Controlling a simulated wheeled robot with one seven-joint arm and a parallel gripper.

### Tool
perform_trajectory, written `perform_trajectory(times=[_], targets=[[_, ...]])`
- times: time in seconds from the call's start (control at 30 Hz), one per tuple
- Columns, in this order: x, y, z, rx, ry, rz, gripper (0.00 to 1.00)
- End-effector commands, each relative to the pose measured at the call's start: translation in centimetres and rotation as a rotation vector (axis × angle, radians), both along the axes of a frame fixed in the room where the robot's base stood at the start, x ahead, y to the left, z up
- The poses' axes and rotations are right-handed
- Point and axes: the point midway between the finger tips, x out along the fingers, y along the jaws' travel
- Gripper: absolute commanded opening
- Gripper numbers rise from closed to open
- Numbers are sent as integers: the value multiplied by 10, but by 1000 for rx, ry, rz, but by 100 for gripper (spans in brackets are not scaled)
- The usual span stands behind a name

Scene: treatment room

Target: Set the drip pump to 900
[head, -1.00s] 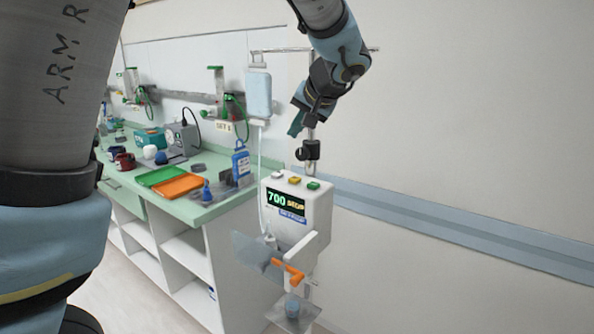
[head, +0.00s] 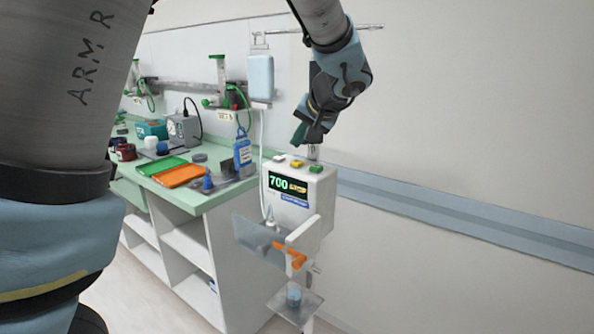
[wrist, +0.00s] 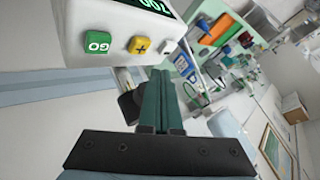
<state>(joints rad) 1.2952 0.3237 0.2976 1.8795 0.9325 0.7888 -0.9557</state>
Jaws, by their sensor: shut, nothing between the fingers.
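The drip pump (head: 303,205) is a white box on a pole. Its display (head: 288,186) reads 700 with a second, partly legible word beside it. On its top are a white button (head: 279,158), a yellow button (head: 297,163) and a green button (head: 316,169). In the wrist view the green button (wrist: 97,43) reads GO and the yellow button (wrist: 139,45) bears a plus; the white button (wrist: 168,47) sits beside it. My gripper (head: 299,134) is shut and empty, just above the pump's top. Its green fingers (wrist: 160,100) are together, apart from the buttons.
A blue-white drip bag (head: 260,77) hangs from the pole's bar left of my arm. An orange lever (head: 290,255) and clear plates sit low on the pump. The counter (head: 205,200) with trays stands to the left. The wall side at right is clear.

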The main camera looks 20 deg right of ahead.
Motion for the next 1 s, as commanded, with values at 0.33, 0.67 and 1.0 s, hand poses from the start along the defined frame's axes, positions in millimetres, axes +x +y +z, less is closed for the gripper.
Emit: perform_trajectory(times=[0.33,0.67,1.0], targets=[[0,0,-21,-1,0,1,0],[0,0,-20,-1,0,1,0],[0,0,-21,-1,0,1,0]])
